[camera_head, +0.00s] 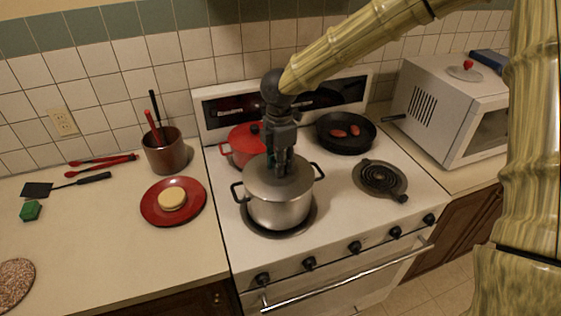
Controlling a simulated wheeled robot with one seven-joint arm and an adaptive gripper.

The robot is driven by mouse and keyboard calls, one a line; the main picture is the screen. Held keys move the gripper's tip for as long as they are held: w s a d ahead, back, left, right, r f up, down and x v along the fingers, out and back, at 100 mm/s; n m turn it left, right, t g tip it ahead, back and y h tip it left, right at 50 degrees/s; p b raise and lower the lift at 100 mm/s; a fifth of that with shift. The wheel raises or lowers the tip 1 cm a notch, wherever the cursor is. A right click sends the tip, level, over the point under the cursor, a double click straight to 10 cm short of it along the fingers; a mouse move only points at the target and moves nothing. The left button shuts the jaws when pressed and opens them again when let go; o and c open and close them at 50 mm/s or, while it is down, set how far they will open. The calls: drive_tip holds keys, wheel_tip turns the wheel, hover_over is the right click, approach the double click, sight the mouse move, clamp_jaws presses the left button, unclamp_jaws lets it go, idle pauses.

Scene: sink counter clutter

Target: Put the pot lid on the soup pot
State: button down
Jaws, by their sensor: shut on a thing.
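The soup pot (280,211) is a steel pot with two black side handles, standing on the front left burner of the stove. A grey metal pot lid (257,181) covers its top and looks level and seated on the rim; a small gap could not be seen from here. My gripper (282,172) points straight down over the middle of the lid, its fingers shut on the lid's knob. The fingers hide the knob.
A red pot (244,144) stands close behind, and a black pan (345,132) at the back right. A small lid with a red knob (465,71) lies on the microwave (446,103). A red plate (152,205) is left.

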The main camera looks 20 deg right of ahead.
drive_tip(key=shift+f, duration=0.15)
drive_tip(key=c, duration=1.1)
unclamp_jaws()
wheel_tip(320, 180, up, 12)
